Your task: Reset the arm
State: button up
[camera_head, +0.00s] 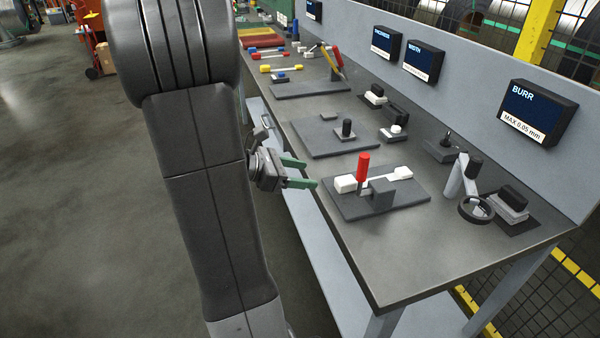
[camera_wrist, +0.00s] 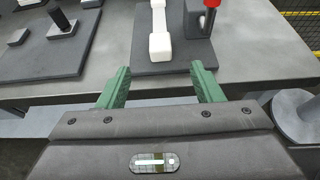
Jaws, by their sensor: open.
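My gripper (camera_head: 304,172) has green fingers and is open and empty in the head view, beside the front edge of the grey workbench (camera_head: 392,262). My arm rises in front of the bench at the left. In the wrist view, the two green fingers of my gripper (camera_wrist: 162,88) stand wide apart. Nothing is between them. Ahead of them is a dark plate (camera_wrist: 150,62) with a white dumbbell-shaped piece (camera_wrist: 159,45) and a red-handled fixture (camera_wrist: 210,5). The same red handle (camera_head: 362,167) shows in the head view.
The bench carries several fixtures, including a plate with a black knob (camera_head: 346,130), a handwheel device (camera_head: 476,208) and coloured pieces (camera_head: 280,68) farther back. A back panel holds labelled displays, one marked BURR (camera_head: 536,112). Open floor (camera_head: 70,220) lies left of my arm.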

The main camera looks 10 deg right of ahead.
aim_at(345, 179)
jog(key=shift+d+f, duration=0.1)
jog(key=shift+d, duration=0.05)
jog(key=x, duration=1.3)
jog(key=shift+d+f+b, duration=0.1)
jog(key=shift+d+b, duration=0.2)
jog(key=shift+b, duration=0.1)
jog(key=shift+a, duration=0.1)
